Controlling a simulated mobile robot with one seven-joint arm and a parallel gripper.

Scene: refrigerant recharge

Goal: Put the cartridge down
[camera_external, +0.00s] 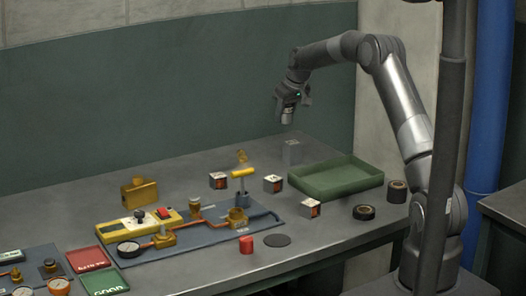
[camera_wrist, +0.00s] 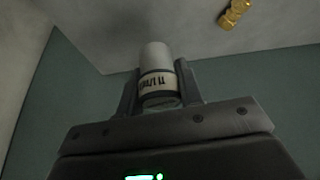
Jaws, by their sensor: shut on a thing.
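My gripper (camera_external: 290,100) is raised high above the back of the workbench, in front of the green wall panel. It is shut on the cartridge (camera_external: 288,116), a pale grey cylinder pointing downward. In the wrist view the cartridge (camera_wrist: 155,58) sits between the two dark fingers of my gripper (camera_wrist: 158,88). It has a white label band with dark lettering, too small to read surely. The cartridge is clear of the bench and touches nothing but the fingers.
A green tray (camera_external: 318,191) lies empty at the right of the bench. A dark disc (camera_external: 277,240) lies beside a red cylinder (camera_external: 246,245).

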